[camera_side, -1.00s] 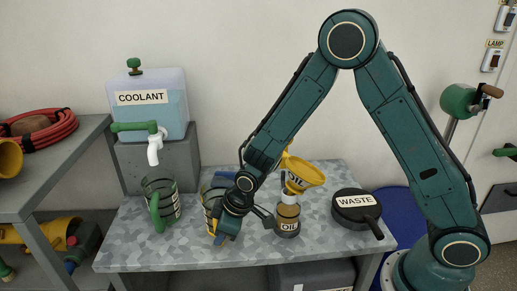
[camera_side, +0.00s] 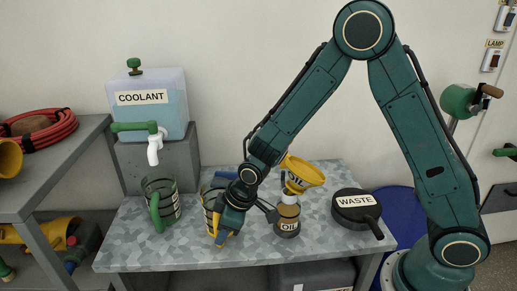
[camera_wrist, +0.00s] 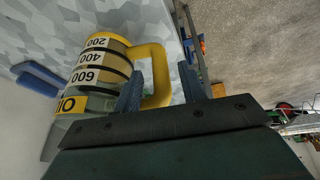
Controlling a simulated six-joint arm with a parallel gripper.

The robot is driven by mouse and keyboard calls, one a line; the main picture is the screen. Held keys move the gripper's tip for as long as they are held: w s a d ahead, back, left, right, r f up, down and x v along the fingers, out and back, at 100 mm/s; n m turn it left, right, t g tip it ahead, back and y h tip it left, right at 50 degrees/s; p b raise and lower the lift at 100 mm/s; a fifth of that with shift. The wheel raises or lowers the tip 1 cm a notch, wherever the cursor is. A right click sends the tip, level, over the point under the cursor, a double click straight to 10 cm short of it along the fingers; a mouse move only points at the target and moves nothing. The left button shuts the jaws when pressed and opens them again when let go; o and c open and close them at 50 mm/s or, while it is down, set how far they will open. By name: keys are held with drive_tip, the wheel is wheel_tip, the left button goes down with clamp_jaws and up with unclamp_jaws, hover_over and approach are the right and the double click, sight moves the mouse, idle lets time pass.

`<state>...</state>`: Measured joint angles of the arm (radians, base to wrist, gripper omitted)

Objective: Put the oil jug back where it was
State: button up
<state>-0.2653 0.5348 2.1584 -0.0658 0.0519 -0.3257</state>
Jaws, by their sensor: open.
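The oil jug is a clear measuring jug with a yellow rim and handle, standing on the bench behind my gripper in the side view (camera_side: 208,196). The wrist view shows its side (camera_wrist: 98,72), with the 200, 400 and 600 marks and part of an OIL label. My gripper (camera_side: 224,236) is low at the jug's front. In the wrist view, the blue fingers of my gripper (camera_wrist: 163,82) are apart, with the yellow handle between them. I cannot tell whether either finger touches it.
A black waste pan (camera_side: 353,211) is farther right. A green-handled jug (camera_side: 168,202) stands left, below the coolant tank's tap (camera_side: 153,150). A blue object (camera_side: 225,175) lies behind the oil jug.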

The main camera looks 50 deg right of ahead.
drive_tip(key=v, duration=1)
idle(0.5)
drive_tip(key=s+d+r+m+h, duration=0.1)
drive_tip(key=s+d+r+m, duration=0.2)
drive_tip(key=s+d+r, duration=0.55)
drive_tip(key=s+d+r+m, duration=0.1)
drive_tip(key=s+r+m, duration=0.1)
drive_tip(key=s, duration=0.4)
drive_tip(key=s+d+r+m+t+h, duration=0.1)
drive_tip(key=s+d+r+m, duration=0.1)
drive_tip(key=s+r, duration=0.2)
drive_tip(key=s, duration=0.3)
drive_tip(key=shift+d, duration=0.15)
